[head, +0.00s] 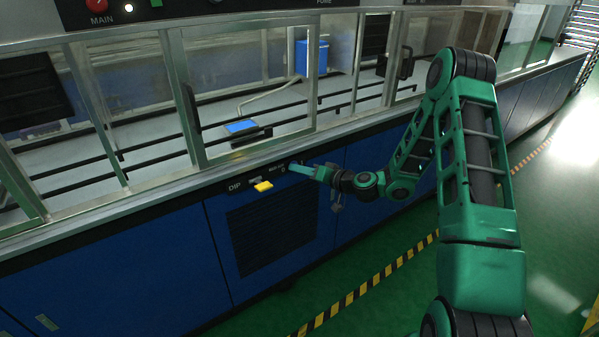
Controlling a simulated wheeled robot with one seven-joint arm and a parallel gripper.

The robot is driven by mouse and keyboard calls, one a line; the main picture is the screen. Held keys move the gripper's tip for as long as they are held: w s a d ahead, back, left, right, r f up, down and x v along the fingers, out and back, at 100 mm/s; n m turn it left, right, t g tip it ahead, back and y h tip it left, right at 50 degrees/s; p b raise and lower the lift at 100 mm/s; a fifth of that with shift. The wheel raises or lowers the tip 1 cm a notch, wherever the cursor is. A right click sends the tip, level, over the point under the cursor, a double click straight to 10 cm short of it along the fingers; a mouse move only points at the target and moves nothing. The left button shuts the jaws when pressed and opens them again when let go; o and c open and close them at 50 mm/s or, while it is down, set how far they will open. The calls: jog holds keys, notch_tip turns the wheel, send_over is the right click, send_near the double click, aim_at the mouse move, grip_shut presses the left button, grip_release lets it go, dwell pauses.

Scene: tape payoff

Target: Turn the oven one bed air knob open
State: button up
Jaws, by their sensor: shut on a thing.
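My arm reaches in from the right, and my gripper (296,169) is at the dark control strip (236,187) along the front edge of the bench. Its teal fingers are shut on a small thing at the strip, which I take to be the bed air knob. The knob is hidden by the fingers and too small to make out, so its turn position cannot be told. Small white lettering shows beside the fingers, partly covered. The strip reads "DIP" further left.
A yellow piece (263,185) sticks out from the strip just left of my gripper. Framed glass sashes (247,75) stand above the strip, with a blue-screened device (241,127) behind them. Blue cabinets (120,270) lie below. Green floor with a yellow-black stripe (365,287) is clear.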

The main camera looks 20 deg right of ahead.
jog(key=shift+a+m+y, duration=0.2)
jog(key=shift+m+y, duration=0.1)
jog(key=shift+m, duration=0.2)
jog(key=shift+r, duration=0.1)
jog(key=o, duration=1)
jog(key=shift+d, duration=0.1)
jog(key=v, duration=1)
jog(key=shift+s+d, duration=0.2)
jog(key=shift+s, duration=0.05)
